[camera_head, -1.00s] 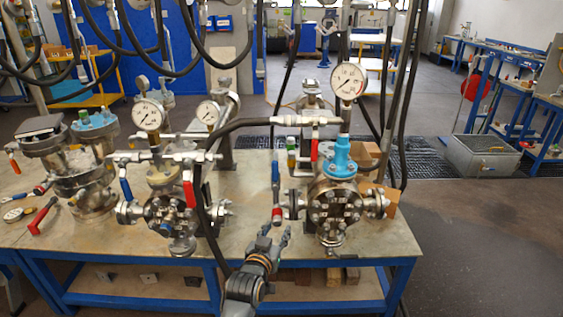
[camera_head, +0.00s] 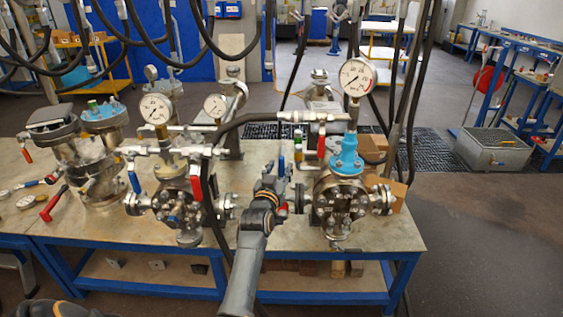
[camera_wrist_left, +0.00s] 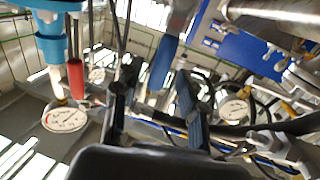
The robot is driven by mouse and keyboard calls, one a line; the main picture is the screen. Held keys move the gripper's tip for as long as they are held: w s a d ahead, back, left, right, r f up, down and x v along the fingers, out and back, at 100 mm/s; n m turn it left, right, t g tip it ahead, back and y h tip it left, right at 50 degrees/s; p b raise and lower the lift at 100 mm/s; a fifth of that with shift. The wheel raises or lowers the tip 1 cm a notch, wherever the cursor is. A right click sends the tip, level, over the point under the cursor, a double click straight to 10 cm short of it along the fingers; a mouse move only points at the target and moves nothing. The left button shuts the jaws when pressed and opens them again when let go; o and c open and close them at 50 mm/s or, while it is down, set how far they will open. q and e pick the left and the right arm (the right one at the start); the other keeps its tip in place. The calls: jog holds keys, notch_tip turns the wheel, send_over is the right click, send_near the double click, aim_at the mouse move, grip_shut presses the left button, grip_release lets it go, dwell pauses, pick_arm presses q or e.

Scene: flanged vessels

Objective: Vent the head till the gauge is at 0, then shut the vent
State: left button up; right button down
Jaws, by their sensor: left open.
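The right vessel (camera_head: 340,205) has a blue neck (camera_head: 346,157) with a round gauge (camera_head: 357,77) above it. The gauge needle is too small to read surely. A red-handled valve (camera_head: 321,142) sits on the pipe left of the neck. A blue valve handle (camera_head: 282,160) stands upright at the vessel's left side. My left gripper (camera_head: 270,180) is open beside this blue handle. In the left wrist view, the blue handle (camera_wrist_left: 164,62) shows between the open fingers; contact cannot be told. The red handle also shows there (camera_wrist_left: 76,78). My right gripper is not in view.
A second flanged vessel (camera_head: 172,207) with blue and red handles and its own gauge (camera_head: 155,109) stands to the left. A black hose (camera_head: 245,122) arches between the vessels. Loose tools lie on the left of the bench (camera_head: 270,240). Cables hang close by.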

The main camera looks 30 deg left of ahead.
pick_arm(q)
jog(key=shift+x, duration=1.35)
grip_shut()
jog(key=shift+f, duration=0.1)
